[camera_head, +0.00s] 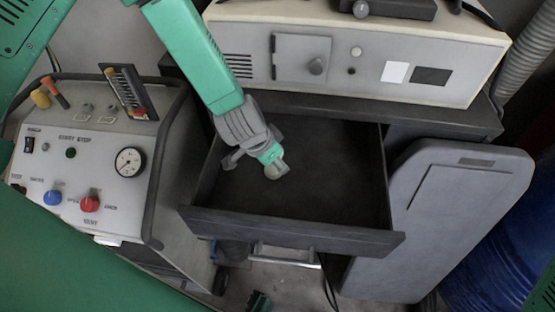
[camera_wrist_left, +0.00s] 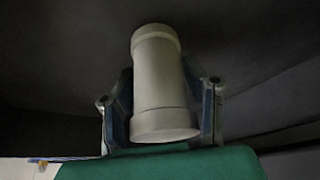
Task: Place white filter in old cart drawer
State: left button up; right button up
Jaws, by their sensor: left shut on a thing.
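The white filter (camera_wrist_left: 160,85) is a pale cylinder held between the two fingers of my left gripper (camera_wrist_left: 160,105) in the left wrist view. In the head view my left gripper (camera_head: 262,160) reaches down into the open drawer (camera_head: 300,222) of the dark cart, near its left side. A small pale part of the filter (camera_head: 274,172) shows at the gripper's tip, above or close to the drawer floor; I cannot tell whether it touches. Most of the filter is hidden by the gripper there.
A white device (camera_head: 350,60) stands on the cart top behind the drawer. A control console (camera_head: 90,165) with a gauge and knobs is at the left. A grey panel (camera_head: 450,215) and a blue barrel (camera_head: 505,250) are at the right. The drawer's right side is empty.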

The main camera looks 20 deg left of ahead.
pick_arm(q)
jog(key=shift+w+a+f, duration=0.1)
jog(key=shift+a+f, duration=0.1)
jog(key=shift+a, duration=0.3)
jog(key=o, duration=1.2)
jog(key=shift+c, duration=0.2)
jog(key=shift+d+r, duration=0.15)
jog(key=shift+d, duration=0.4)
jog(key=shift+r, duration=0.2)
jog(key=v, duration=1.1)
jog(key=shift+s+r+p, duration=0.2)
jog(key=shift+s+p, duration=0.05)
jog(key=shift+p, duration=0.2)
jog(key=shift+a, duration=0.2)
